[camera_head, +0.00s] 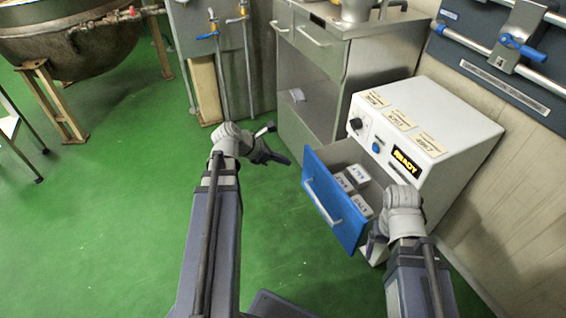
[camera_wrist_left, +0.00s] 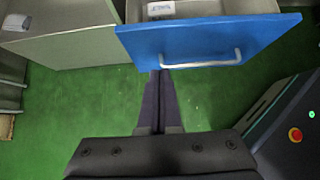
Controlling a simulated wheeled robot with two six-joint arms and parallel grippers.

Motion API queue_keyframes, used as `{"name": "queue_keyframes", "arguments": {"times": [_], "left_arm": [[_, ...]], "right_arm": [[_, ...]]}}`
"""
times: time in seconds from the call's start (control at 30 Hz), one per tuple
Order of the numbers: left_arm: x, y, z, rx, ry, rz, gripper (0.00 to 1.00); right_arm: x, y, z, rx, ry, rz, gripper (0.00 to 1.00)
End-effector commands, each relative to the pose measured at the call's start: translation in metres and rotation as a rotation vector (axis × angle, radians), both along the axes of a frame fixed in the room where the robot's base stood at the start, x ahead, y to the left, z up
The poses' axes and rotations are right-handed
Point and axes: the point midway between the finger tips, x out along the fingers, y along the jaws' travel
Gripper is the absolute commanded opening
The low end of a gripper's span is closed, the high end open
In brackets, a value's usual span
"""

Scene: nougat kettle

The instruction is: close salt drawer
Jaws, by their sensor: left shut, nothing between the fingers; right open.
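The salt drawer, with a blue front (camera_head: 336,205) and a pale bar handle (camera_head: 321,200), stands pulled out of the white machine (camera_head: 430,130). White labelled blocks (camera_head: 345,183) lie inside it. My left gripper (camera_head: 284,158) is shut and empty, just left of the drawer front. In the left wrist view, its closed fingers (camera_wrist_left: 160,76) point at the lower edge of the blue front (camera_wrist_left: 200,42), below the handle (camera_wrist_left: 205,62); I cannot tell whether they touch. My right gripper (camera_head: 374,240) is open by the drawer's right end, mostly hidden by its wrist.
A large kettle (camera_head: 70,40) on a brown stand is at the far left. A wall (camera_head: 510,200) closes off the right. The green floor (camera_head: 110,220) is clear on the left.

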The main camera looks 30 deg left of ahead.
Motion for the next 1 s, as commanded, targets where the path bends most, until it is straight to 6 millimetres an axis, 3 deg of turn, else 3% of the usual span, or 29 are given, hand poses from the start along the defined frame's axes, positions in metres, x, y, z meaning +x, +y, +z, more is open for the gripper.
{"name": "queue_keyframes", "arguments": {"times": [0.03,0.37,0.6,1.0], "left_arm": [[0.007,-0.005,-0.016,0.0,0.0,-0.003,0.0],[0.041,-0.031,-0.057,0.001,0.001,-0.001,0.0],[0.064,-0.049,-0.049,0.0,0.0,-0.001,0.0],[0.07,-0.054,-0.049,0.0,0.001,0.001,0.0]], "right_arm": [[0.0,0.0,-0.016,0.001,0.0,0.0,0.84],[0.0,0.0,-0.057,0.001,-0.002,-0.009,0.84],[0.0,0.0,-0.049,0.001,-0.002,-0.009,0.84],[0.0,0.0,-0.049,0.001,-0.001,-0.009,0.84]]}}
